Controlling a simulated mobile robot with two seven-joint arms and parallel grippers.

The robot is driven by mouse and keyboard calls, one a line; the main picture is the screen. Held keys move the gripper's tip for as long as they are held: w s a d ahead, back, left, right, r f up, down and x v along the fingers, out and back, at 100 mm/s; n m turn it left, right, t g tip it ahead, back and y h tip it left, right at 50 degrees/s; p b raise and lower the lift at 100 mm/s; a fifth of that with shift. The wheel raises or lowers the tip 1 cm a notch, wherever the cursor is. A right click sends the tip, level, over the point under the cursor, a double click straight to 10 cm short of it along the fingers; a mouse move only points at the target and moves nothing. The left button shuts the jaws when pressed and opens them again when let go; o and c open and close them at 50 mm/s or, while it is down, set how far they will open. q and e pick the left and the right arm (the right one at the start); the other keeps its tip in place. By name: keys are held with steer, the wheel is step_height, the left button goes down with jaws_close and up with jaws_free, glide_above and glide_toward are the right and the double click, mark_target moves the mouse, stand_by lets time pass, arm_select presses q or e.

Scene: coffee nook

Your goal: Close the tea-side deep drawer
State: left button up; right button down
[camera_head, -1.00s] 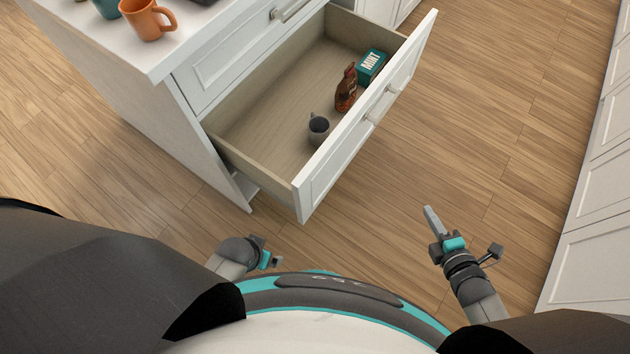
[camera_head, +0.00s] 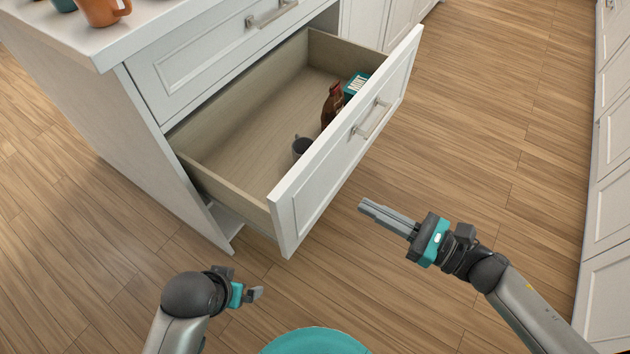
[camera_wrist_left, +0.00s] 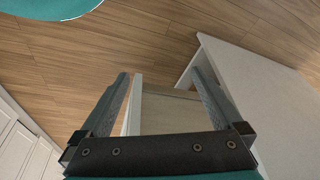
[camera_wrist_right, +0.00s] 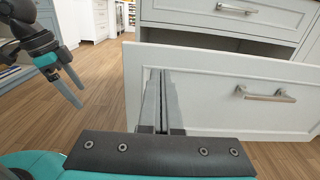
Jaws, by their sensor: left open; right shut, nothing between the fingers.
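The deep drawer (camera_head: 325,165) stands open in the head view, pulled out of the white cabinet, with a bar handle (camera_head: 371,119) on its front. Inside are a dark mug (camera_head: 301,146), a brown bag (camera_head: 331,106) and a teal MINT box (camera_head: 355,85). My right gripper (camera_head: 364,207) is shut and empty, in front of the drawer front and apart from it. In the right wrist view the drawer front (camera_wrist_right: 205,95) fills the middle, its handle (camera_wrist_right: 265,94) right of my fingers. My left gripper (camera_head: 257,292) is open and empty, low, near the drawer's near corner.
A shut upper drawer (camera_head: 215,60) sits above the open one. An orange mug (camera_head: 103,10) stands on the counter (camera_head: 105,47). White cabinets (camera_head: 610,200) line the right side. The wooden floor between is clear.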

mark_target(302, 172)
steer(key=b+x, duration=0.1)
steer(key=x, duration=1)
steer(key=shift+d+b, duration=0.1)
steer(key=shift+b, duration=0.25)
arm_select(q)
steer(key=shift+t, duration=0.4)
steer(key=shift+w+r, duration=0.15)
steer(key=shift+r, duration=0.9)
steer(key=shift+w+r, duration=0.15)
steer(key=shift+r, duration=0.9)
arm_select(e)
steer(key=shift+w+a, duration=0.4)
steer(key=shift+a, duration=0.15)
